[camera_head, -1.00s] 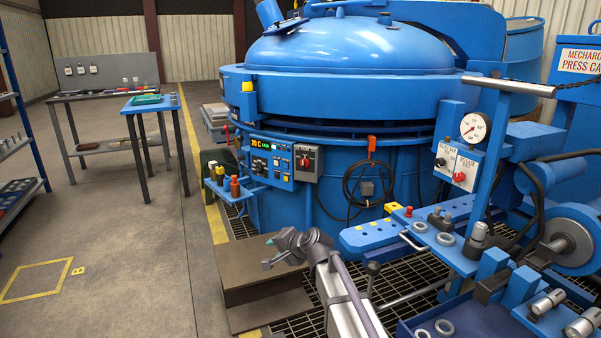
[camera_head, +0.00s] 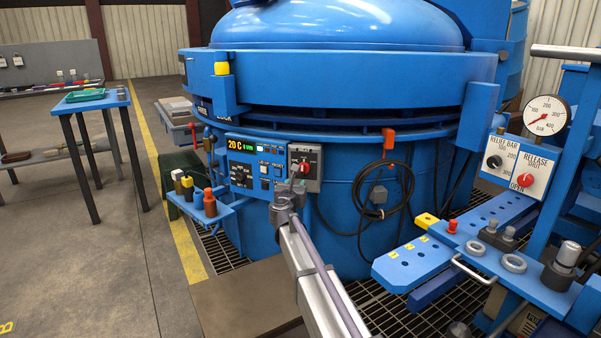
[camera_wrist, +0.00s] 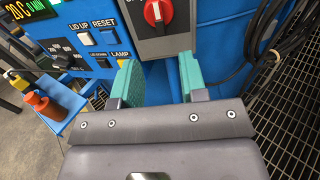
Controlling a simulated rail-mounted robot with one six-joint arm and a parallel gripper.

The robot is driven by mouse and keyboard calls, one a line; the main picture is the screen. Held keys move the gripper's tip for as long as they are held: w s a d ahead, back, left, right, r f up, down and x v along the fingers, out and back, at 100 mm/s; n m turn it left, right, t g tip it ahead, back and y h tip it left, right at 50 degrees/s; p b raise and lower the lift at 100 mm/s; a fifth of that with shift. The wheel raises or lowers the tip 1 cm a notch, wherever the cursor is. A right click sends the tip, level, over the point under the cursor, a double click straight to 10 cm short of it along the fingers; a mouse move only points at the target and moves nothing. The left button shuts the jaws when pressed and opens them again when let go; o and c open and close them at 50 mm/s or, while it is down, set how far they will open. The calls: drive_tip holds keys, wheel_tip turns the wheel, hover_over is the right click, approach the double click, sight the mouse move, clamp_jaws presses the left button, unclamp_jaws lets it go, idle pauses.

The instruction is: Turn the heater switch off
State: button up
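The heater switch appears to be the red rotary knob (camera_wrist: 157,11) on a grey box (camera_wrist: 172,42) at the right end of the furnace's control panel.
The blue panel (camera_head: 252,165) beside the box has a 20 C display and several buttons. A black cable (camera_head: 372,195) hangs at its right. A small shelf with bottles (camera_head: 210,208) juts out at the left. A blue bench (camera_head: 415,262) stands at the right.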

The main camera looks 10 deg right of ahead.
sight(302, 172)
drive_tip(key=x, duration=1.1)
drive_tip(key=shift+c, duration=0.2)
clamp_jaws()
